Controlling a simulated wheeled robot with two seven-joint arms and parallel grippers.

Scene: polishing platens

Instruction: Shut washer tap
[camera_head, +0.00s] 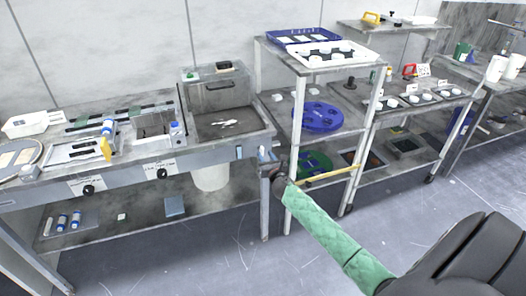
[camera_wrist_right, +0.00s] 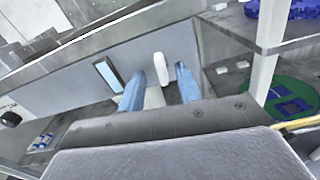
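The washer is a grey basin (camera_head: 232,122) at the right end of the left bench. A small white tap handle (camera_wrist_right: 161,68) stands out from the grey panel in the right wrist view. My right gripper (camera_head: 270,160) is at the bench's right front corner. In the wrist view the two blue fingers of my right gripper (camera_wrist_right: 160,88) are apart, one on each side of the tap handle, with gaps showing. The fingertips reach close to the panel; I cannot tell whether the handle lies fully between them. In the head view the handle is too small to make out clearly. My left gripper is not in view.
A shelf rack with a blue disc (camera_head: 318,117) and a green disc (camera_head: 314,164) stands just right of my right gripper. A yellow bar (camera_head: 332,174) crosses its lower front. Black knobs (camera_head: 162,173) line the bench front. The floor (camera_head: 215,255) in front is clear.

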